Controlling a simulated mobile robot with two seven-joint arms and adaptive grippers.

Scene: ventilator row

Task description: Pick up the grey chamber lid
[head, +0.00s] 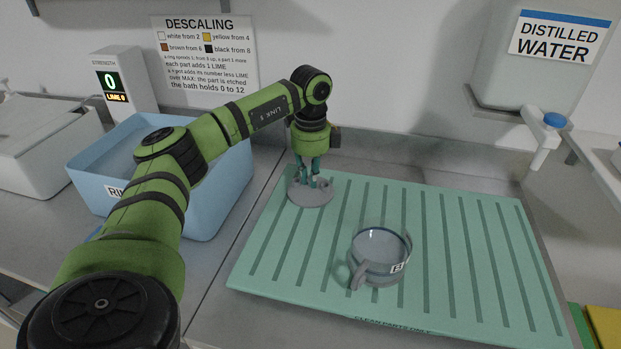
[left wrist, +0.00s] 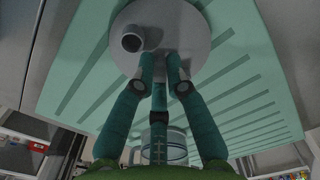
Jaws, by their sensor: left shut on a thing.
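The grey chamber lid (head: 299,198) is a round disc at the back left of the green ribbed mat (head: 460,290). In the left wrist view the lid (left wrist: 190,22) shows a short hollow stub off to one side. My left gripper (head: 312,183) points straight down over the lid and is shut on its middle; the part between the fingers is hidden. The fingertips (left wrist: 160,72) also show against the lid in the left wrist view. I cannot tell whether the lid touches the mat. My right gripper is not in view.
A blue rinse tub (head: 225,190) is at left. A distilled water tank (head: 500,85) with a tap (head: 541,150) hangs at back right. The mat's right side is clear.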

